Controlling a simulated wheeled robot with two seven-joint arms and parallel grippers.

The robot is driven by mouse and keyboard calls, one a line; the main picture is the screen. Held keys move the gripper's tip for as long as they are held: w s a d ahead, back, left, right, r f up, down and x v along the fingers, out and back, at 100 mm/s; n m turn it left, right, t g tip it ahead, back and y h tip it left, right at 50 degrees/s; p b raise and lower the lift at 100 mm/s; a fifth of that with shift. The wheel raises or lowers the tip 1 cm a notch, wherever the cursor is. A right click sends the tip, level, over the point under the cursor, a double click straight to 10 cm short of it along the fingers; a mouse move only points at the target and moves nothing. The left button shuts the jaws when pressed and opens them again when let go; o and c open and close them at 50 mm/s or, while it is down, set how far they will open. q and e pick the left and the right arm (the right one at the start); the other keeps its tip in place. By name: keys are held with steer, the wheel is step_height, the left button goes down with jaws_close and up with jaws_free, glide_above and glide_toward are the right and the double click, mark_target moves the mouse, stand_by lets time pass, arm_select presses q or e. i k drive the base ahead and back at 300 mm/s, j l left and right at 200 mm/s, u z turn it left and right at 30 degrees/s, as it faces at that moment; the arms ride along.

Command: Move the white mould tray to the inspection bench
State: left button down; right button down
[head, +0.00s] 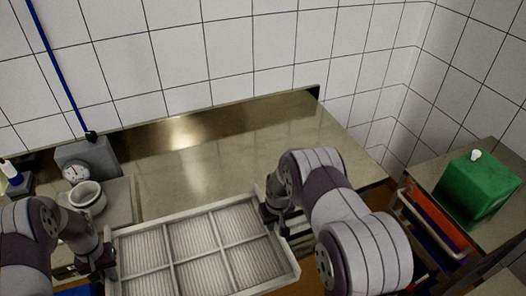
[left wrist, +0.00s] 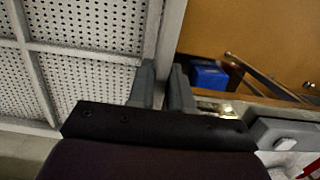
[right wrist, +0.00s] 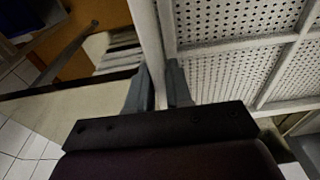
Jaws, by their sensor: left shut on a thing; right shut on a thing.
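The white mould tray (head: 170,258) is a shallow rectangular frame split into several compartments with ribbed or perforated floors. It is at the bottom middle of the head view, in front of the steel bench (head: 220,145). My left gripper (head: 108,262) is shut on the tray's left wall; in the left wrist view its fingers (left wrist: 160,88) pinch the tray rim. My right gripper (head: 268,215) is shut on the right wall; in the right wrist view its fingers (right wrist: 160,88) pinch the rim. The tray's near edge is partly cut off.
A dial scale (head: 80,172) with a white cup (head: 87,197) stands at the bench's left. A blue-capped bottle (head: 10,172) is at far left. A green container (head: 474,188) sits on a right-hand surface, beside a rail. The bench's middle is clear.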

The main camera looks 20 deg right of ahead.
mark_target(214, 191)
steer(key=i+z, duration=0.15)
steer(key=i, duration=0.75)
steer(key=l+u, duration=0.1)
steer(key=l, duration=0.15)
steer(key=i+l, duration=0.1)
steer(key=l, duration=0.2)
steer(key=i+u, duration=0.05)
